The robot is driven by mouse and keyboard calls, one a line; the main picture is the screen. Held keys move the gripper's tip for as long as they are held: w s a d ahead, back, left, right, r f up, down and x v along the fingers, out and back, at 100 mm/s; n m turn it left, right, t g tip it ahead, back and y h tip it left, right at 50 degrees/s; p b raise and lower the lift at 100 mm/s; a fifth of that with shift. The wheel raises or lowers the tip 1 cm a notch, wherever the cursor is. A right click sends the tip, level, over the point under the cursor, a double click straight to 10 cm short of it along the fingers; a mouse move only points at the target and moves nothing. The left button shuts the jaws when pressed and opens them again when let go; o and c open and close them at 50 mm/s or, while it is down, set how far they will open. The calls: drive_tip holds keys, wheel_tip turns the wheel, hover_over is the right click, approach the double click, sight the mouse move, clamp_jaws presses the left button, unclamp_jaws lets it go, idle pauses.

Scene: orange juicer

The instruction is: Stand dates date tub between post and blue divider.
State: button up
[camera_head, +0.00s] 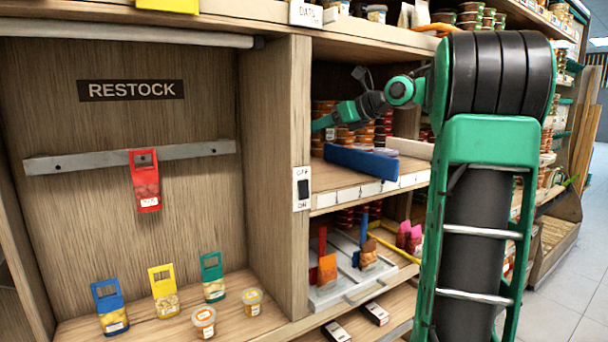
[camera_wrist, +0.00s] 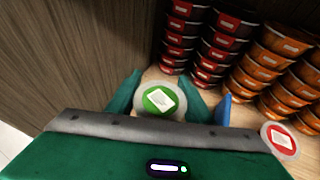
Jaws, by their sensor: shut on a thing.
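In the wrist view, a round tub with a green lid and white label (camera_wrist: 158,100) sits between the two green fingers of my gripper (camera_wrist: 160,97), which is shut on it. Its label is too small to read. The blue divider (camera_wrist: 222,110) shows just right of the right finger. In the head view, the blue divider (camera_head: 360,162) stands along the middle shelf's front. The wooden post (camera_head: 296,110) is left of it; my gripper reaches in above the shelf behind the post's edge. The held tub is hidden there.
Stacks of red-labelled dark tubs (camera_wrist: 180,40) and orange tubs (camera_wrist: 285,75) fill the shelf behind. A red-and-white lidded tub (camera_wrist: 280,140) is right of the divider. A wooden wall (camera_wrist: 80,50) closes the left. A switch (camera_head: 302,188) is on the post.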

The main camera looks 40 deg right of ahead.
sight(313, 175)
drive_tip(key=shift+w+a+f, duration=0.1)
drive_tip(key=shift+w+f, duration=0.05)
drive_tip(key=shift+f, duration=2.35)
drive_tip(key=shift+w+f, duration=0.15)
drive_tip(key=shift+f, duration=2.3)
drive_tip(key=shift+f, duration=0.1)
drive_tip(key=o, duration=1)
drive_tip(key=shift+o, duration=0.2)
